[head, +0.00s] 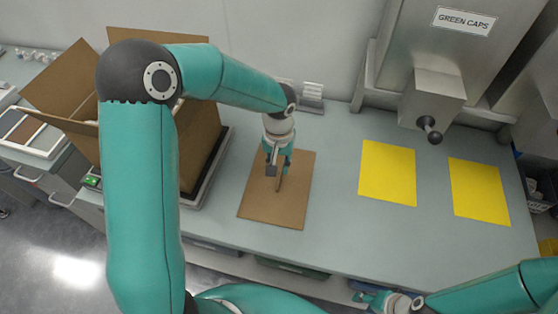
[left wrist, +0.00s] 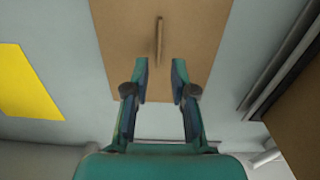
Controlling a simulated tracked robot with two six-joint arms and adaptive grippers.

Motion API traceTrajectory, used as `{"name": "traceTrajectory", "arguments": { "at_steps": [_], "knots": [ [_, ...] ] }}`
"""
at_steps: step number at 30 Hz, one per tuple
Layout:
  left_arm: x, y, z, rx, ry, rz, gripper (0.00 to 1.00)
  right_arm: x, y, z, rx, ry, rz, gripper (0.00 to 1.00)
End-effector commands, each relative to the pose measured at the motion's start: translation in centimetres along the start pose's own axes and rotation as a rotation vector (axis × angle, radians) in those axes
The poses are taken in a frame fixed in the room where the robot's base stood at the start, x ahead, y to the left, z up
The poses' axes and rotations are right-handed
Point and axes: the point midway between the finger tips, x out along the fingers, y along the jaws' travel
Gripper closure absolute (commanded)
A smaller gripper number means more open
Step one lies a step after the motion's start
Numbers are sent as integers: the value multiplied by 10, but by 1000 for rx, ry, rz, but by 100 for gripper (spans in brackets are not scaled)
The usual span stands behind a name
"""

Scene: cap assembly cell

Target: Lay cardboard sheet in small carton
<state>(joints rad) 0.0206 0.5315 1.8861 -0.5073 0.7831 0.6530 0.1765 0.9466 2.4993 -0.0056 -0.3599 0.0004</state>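The brown cardboard sheet (head: 295,205) lies flat on the bench, with a thin upright tab (head: 279,184) at its middle. It also shows in the left wrist view (left wrist: 205,50), with the tab (left wrist: 159,42) beyond the fingertips. My left gripper (head: 277,170) is open over the sheet, fingers apart on either side of the tab's line; the wrist view shows nothing between them (left wrist: 160,82). An open carton (head: 202,140) stands to the left, flaps spread, partly hidden by my left arm; its inside is mostly hidden. My right gripper (head: 366,298) is low at the bottom edge, far from the sheet.
The carton stands on a dark-edged scale or platform (head: 212,172). The bench between sheet and mats is clear. A white tray (head: 30,135) is at far left.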

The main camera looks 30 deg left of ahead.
Motion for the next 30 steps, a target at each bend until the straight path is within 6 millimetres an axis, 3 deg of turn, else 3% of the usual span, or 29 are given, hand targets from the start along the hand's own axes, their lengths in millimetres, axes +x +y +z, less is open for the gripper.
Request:
{"name": "traceTrajectory", "arguments": {
  "at_steps": [21, 30],
  "knots": [
    [59, 2, 0, 5, -1, -1, 75, 35, 12, 0, 0, 1, 0, 60],
    [70, 3, -1, 6, -1, 0, 75, 41, 15, 0, 0, 1, 0, 60]
  ]
}}
